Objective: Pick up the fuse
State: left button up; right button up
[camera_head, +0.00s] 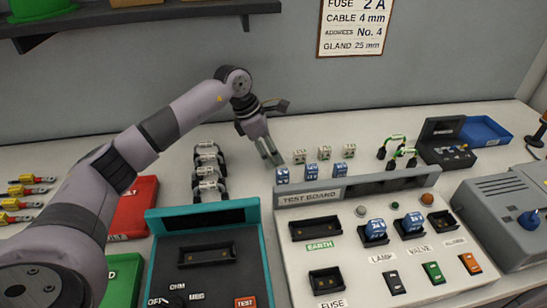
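My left gripper (272,153) hangs over the back of the bench, pointing down, just left of a group of small blocks. Its fingertips look close together, but I cannot tell whether they are open or shut, and I see nothing clearly held. No loose part is readable as the fuse. Candidates are a row of pale blocks (324,153) and a row of blue blocks (312,172) right of the gripper, and several black-ended, white-bodied parts (208,172) to its left. The test board (310,215) has a dark socket labelled FUSE (326,281). My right gripper is not in view.
A teal-framed panel (153,240) stands left of the test board. A black case (440,150) and blue tray (485,131) are back right; a grey unit (500,200) is at right.

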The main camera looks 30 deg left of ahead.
pick_arm(q)
grip_shut()
dwell(0.5)
jog(key=shift+r, duration=0.1)
